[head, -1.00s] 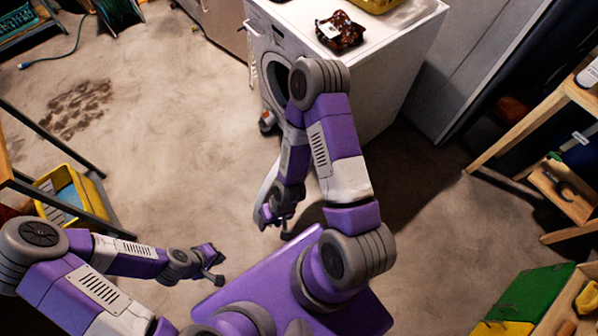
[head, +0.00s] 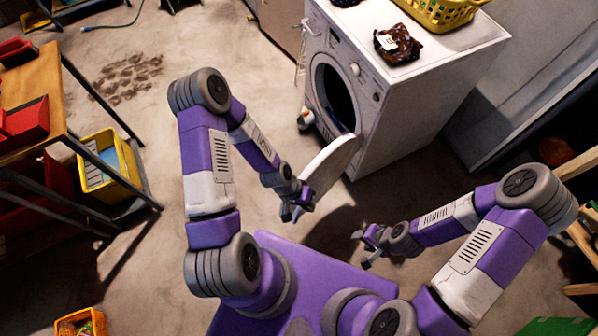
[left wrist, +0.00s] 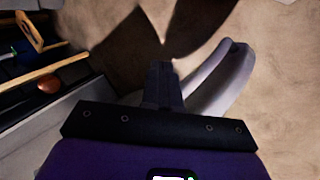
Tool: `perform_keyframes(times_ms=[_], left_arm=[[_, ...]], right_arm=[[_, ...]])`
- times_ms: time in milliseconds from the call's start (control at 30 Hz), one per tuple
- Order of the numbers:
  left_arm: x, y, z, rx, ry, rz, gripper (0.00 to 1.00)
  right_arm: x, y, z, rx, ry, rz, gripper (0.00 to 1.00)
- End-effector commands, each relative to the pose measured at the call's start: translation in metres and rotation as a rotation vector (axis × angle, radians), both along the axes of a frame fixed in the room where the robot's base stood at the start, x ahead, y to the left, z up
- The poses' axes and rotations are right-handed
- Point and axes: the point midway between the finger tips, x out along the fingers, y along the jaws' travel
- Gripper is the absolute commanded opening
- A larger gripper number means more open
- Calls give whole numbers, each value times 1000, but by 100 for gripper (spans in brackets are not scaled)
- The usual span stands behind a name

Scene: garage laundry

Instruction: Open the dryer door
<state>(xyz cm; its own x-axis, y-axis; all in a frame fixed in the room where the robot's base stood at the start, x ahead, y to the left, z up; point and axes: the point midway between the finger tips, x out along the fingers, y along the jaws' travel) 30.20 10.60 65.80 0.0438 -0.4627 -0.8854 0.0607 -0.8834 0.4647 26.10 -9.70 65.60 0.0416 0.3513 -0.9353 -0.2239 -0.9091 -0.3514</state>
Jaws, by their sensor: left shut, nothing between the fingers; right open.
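The white dryer (head: 395,110) stands at the upper right with its dark round opening (head: 335,95) facing left. Its white door (head: 334,165) is swung well out from the opening, its free end towards me. It also shows in the left wrist view as a pale curved piece (left wrist: 225,80) right of the fingers. My left gripper (head: 291,214) is shut and empty, close beside the door's free end; I cannot tell if they touch. Its dark fingers (left wrist: 163,82) show in the left wrist view. My right gripper (head: 361,250) is open and empty, right of the door and apart from it.
A dark patterned cloth (head: 397,45) and a yellow basket (head: 437,12) are on the dryer. A small white-and-orange item (head: 306,119) is on the floor by it. A workbench (head: 35,95) and yellow bin (head: 108,165) stand left. Floor between is clear.

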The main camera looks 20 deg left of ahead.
Motion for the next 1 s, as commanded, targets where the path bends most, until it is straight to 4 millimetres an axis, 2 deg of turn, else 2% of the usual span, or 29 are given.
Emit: perform_keyframes(times_ms=[33,167,200,300,400,500,600,667,767,1000], left_arm=[[19,14,3,-31,-40,-29,0],[59,57,11,-87,-165,-167,0],[68,73,15,-95,-206,-208,0],[84,117,25,-98,-294,-297,0],[90,156,34,-90,-361,-367,0],[90,183,40,-78,-402,-416,0],[90,197,43,-72,-423,-443,0],[90,198,41,-73,-427,-452,0],[91,192,32,-73,-429,-457,0],[99,163,-8,-76,-427,-457,0]], right_arm=[[0,0,1,0,0,0,46],[0,0,0,0,0,0,46],[0,0,0,0,1,0,46],[0,0,-1,0,1,0,46],[0,0,-1,0,0,-1,46],[0,0,-1,0,0,-1,46],[0,0,-1,0,0,-1,46],[0,0,-2,0,0,-1,46],[0,0,-6,0,0,-1,46],[0,0,-19,0,0,-1,46]])
